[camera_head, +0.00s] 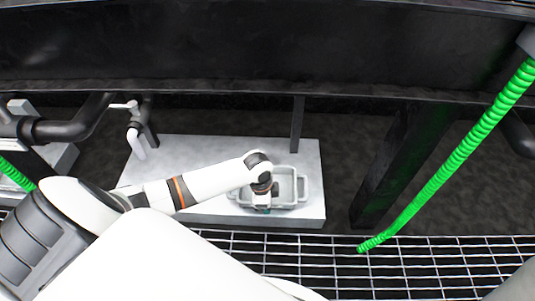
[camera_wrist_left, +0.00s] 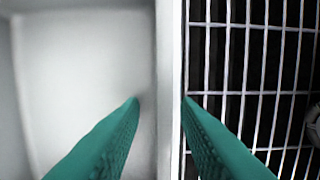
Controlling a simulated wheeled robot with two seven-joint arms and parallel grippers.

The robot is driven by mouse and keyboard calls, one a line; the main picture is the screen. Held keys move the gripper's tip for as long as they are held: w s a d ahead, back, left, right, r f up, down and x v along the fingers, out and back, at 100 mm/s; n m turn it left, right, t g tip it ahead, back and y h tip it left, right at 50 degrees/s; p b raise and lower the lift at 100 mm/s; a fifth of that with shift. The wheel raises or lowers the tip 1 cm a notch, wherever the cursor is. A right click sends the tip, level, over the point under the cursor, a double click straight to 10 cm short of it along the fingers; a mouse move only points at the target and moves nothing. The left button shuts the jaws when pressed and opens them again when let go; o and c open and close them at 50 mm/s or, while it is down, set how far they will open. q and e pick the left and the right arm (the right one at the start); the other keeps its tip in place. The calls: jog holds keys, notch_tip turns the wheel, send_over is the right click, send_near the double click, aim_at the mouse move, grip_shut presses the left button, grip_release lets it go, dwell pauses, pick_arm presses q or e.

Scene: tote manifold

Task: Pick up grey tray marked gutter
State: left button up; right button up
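The grey tray (camera_head: 303,188) sits on a light grey slab, with its open top facing up. No marking on it can be read. My left arm reaches over the tray, and my left gripper (camera_head: 262,207) is at its near side, partly hidden by the wrist. In the left wrist view the two teal fingers (camera_wrist_left: 161,100) are apart, with the tray's wall (camera_wrist_left: 169,45) between them. One finger is on the inner side and the other is on the grating side, close to the wall. I cannot tell whether either finger touches it. My right gripper is not in view.
The light grey slab (camera_head: 190,150) has free room to the left of the tray. A metal grating (camera_head: 420,265) runs along the front. A green hose (camera_head: 450,160) and a dark post (camera_head: 385,170) stand to the right. A dark beam (camera_head: 250,50) crosses above.

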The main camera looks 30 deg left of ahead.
pick_arm(q)
grip_shut()
jog(key=shift+r, duration=0.1)
